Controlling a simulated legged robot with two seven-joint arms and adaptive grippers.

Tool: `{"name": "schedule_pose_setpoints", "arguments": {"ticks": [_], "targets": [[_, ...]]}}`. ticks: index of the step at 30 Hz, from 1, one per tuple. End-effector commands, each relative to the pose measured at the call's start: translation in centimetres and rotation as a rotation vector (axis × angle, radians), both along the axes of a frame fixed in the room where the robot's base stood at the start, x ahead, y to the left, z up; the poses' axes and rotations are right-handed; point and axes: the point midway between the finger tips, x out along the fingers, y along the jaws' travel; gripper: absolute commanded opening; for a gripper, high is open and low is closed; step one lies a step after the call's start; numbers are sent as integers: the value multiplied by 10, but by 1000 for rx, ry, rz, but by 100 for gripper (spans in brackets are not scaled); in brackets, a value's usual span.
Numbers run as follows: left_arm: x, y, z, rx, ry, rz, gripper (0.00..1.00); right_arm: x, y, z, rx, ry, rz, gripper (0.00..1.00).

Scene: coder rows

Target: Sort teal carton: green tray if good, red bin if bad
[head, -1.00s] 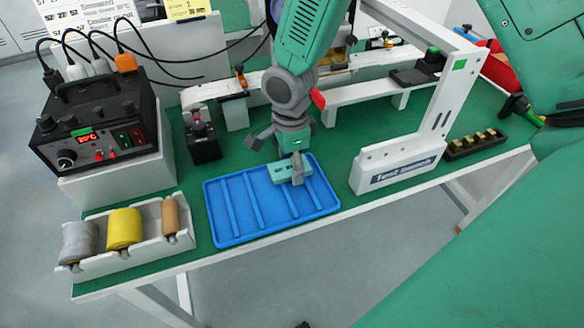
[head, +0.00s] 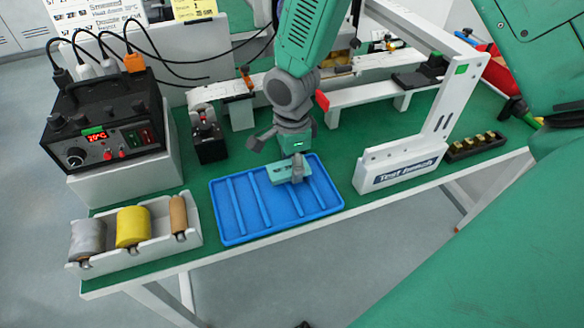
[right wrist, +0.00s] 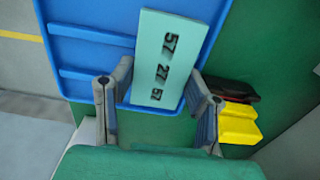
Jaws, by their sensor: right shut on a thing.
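The teal carton (head: 288,172) is a flat block at the back right part of the blue tray (head: 238,232). In the right wrist view the carton (right wrist: 168,55) shows the digits 57 27 57 on its face. My right gripper (head: 292,160) is shut on the carton, with one finger on each side of it. The fingers also show in the right wrist view (right wrist: 158,78). I cannot tell whether the carton touches the tray floor. A red bin (head: 500,74) shows partly at the back right. I see no distinct green tray. My left gripper is not in view.
A white fixture (head: 402,165) stands right of the blue tray. A white rack (head: 110,262) with several rolls is at left, below a black control box (head: 112,135). A white raised rail (head: 375,88) crosses behind. Green bench top (head: 345,140) is bare between tray and rail.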

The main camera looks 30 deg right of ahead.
Motion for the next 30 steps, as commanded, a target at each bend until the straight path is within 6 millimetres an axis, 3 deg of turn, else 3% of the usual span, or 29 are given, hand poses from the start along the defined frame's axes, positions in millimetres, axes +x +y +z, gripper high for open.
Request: {"name": "schedule_pose_setpoints", "arguments": {"ticks": [21,30], "targets": [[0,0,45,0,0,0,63,0,-1,45,1,0,-2,28],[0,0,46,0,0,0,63,0,-3,46,3,0,-3,28]]}}
